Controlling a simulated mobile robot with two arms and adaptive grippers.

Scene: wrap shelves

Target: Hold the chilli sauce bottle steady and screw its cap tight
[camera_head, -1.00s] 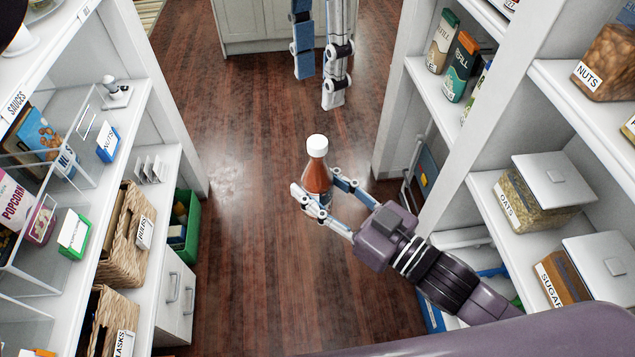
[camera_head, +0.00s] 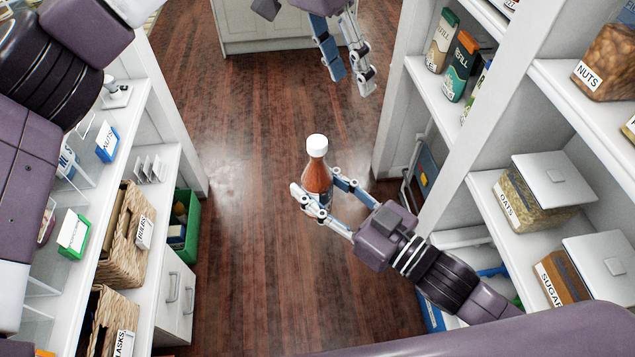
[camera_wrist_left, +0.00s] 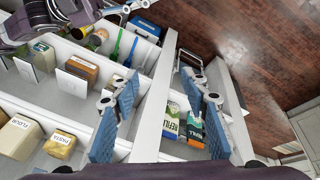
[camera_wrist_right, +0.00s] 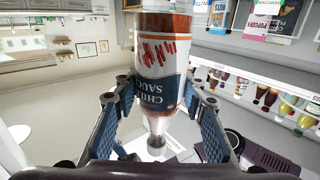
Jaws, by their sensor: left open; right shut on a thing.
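The chilli sauce bottle (camera_head: 317,172) stands upright in the head view, held above the wood floor, with a white cap (camera_head: 317,142) on its top. My right gripper (camera_head: 318,184) is shut around the bottle's lower body. The right wrist view shows the bottle (camera_wrist_right: 162,45) and its label between the fingers. My left gripper (camera_head: 350,82) is open and empty, beyond and above the bottle, near the top of the head view, apart from the cap. In the left wrist view, nothing is between the left fingers (camera_wrist_left: 165,105); the bottle is not clearly seen there.
Shelves with wicker baskets (camera_head: 127,235) and small boxes line the left side. The right shelves hold refill packs (camera_head: 461,67), a container of oats (camera_head: 520,206) and a sugar box (camera_head: 562,280). The wood floor (camera_head: 245,270) between is clear. A white cabinet (camera_head: 235,25) stands behind.

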